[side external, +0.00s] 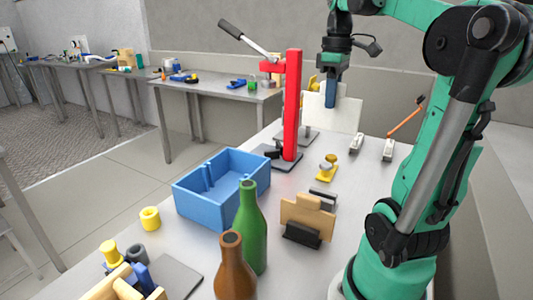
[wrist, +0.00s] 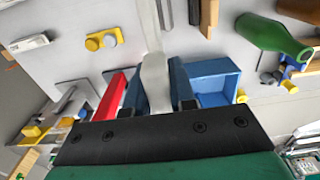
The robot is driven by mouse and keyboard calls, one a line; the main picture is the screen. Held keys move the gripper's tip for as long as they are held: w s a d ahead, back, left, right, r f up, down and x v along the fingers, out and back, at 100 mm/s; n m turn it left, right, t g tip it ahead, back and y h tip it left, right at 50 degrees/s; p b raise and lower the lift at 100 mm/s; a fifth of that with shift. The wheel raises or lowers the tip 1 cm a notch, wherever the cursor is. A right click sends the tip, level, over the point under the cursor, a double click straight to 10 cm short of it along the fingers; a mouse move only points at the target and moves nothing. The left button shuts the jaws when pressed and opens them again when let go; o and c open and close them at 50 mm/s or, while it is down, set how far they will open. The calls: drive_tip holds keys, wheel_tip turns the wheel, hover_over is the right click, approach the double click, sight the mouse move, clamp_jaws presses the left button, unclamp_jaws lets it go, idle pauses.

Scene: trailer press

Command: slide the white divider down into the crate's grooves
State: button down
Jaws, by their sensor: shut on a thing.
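The white divider (side external: 346,115) is an upright pale panel to the right of the red press in the side view. My gripper (side external: 331,103) is shut on its upper part, with blue fingers pointing down. In the wrist view the divider (wrist: 156,80) shows edge-on between the fingers of my gripper (wrist: 157,98). The blue crate (side external: 221,200) sits open on the table at centre left, apart from the divider. Raised ribs show on its inner walls. The crate also shows in the wrist view (wrist: 216,68), right of the fingers. I cannot tell the divider's height above the table.
A red press (side external: 292,105) with a lever stands between the divider and the crate. A green bottle (side external: 250,225) and a brown bottle (side external: 234,270) stand in front of the crate. A tan block on a black stand (side external: 306,216) and a yellow part (side external: 327,168) are nearby.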

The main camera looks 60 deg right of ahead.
drive_tip(key=w+a+f, duration=0.3)
drive_tip(key=w+a, duration=0.1)
drive_tip(key=w, duration=0.7)
drive_tip(key=w+a+f, duration=0.2)
drive_tip(key=w+a, duration=0.2)
drive_tip(key=w, duration=0.6)
drive_tip(key=shift+w+f, duration=0.35)
drive_tip(key=shift+f, duration=0.05)
drive_tip(key=shift+f, duration=6.75)
drive_tip(key=shift+f, duration=0.25)
drive_tip(key=c, duration=0.7)
unclamp_jaws()
drive_tip(key=shift+o, duration=0.2)
drive_tip(key=shift+r, duration=0.1)
